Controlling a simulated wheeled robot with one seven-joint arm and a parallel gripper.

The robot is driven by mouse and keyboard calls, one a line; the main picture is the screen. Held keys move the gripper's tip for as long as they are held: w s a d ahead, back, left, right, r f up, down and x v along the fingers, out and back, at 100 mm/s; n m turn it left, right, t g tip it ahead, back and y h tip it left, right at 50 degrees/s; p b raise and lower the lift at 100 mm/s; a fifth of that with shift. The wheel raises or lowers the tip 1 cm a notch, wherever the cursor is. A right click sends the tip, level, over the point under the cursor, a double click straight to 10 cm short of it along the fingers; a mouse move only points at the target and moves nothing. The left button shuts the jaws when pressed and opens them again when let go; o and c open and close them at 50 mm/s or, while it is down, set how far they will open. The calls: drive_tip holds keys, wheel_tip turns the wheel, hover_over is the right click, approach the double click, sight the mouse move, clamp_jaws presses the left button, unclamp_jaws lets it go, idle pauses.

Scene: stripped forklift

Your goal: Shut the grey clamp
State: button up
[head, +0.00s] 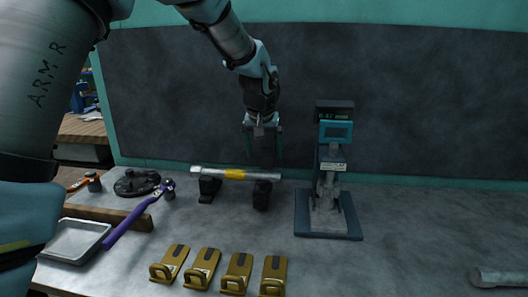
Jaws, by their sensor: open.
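The silver bar (210,172) with a yellow band rests on two black blocks. Several yellow latches (203,266) lie along the front. A purple-handled tool (125,222) and a metal tray (75,240) are at left. A cylinder (502,277) lies front right. The bench right of the clamp is clear.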

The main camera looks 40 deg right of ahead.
drive_tip(key=b+v, duration=0.1)
drive_tip(key=v, duration=0.9)
drive_tip(key=shift+r, duration=0.15)
